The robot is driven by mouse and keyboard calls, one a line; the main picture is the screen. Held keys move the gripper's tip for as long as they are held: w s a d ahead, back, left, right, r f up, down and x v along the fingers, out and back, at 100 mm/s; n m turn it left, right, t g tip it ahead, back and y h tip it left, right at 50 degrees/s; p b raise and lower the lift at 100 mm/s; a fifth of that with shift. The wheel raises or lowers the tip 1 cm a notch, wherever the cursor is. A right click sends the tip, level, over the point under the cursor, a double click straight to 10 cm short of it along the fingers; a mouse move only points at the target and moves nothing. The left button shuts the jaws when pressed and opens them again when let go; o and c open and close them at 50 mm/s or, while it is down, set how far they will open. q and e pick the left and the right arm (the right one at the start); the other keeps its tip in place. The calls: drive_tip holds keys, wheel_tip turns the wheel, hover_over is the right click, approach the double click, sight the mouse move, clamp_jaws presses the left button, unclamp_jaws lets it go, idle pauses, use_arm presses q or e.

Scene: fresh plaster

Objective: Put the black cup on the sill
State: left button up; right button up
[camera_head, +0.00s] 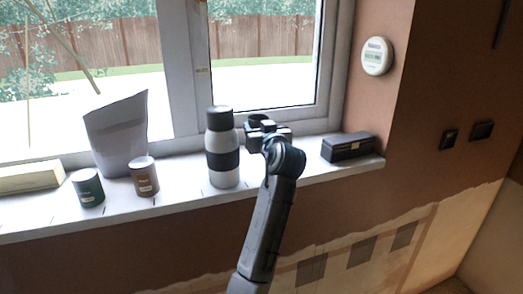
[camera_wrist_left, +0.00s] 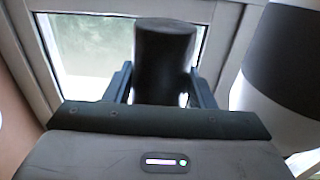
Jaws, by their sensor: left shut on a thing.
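The black cup (camera_head: 259,119) is at the window, just right of the grey and black bottle, mostly hidden behind my left gripper (camera_head: 268,132). In the left wrist view the dark cup (camera_wrist_left: 165,55) stands between the two fingers of my left gripper (camera_wrist_left: 163,88), which is shut on it. The cup is over the white sill (camera_head: 310,164). I cannot tell whether its base touches the sill, as my gripper hides it. My right gripper is not in view.
The bottle (camera_head: 221,168) stands close left of my gripper and also shows in the left wrist view (camera_wrist_left: 292,60). A black box (camera_head: 347,147) sits to the right.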

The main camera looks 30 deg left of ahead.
use_arm(q)
wheel_tip(320, 180, down, 4)
drive_tip(key=shift+r+p, duration=0.1)
drive_tip(key=shift+p, duration=0.3)
wheel_tip(320, 180, down, 4)
drive_tip(key=shift+f+p, duration=0.1)
drive_tip(key=shift+p, duration=0.4)
drive_tip(key=o, duration=1.1)
drive_tip(key=shift+c, duration=0.2)
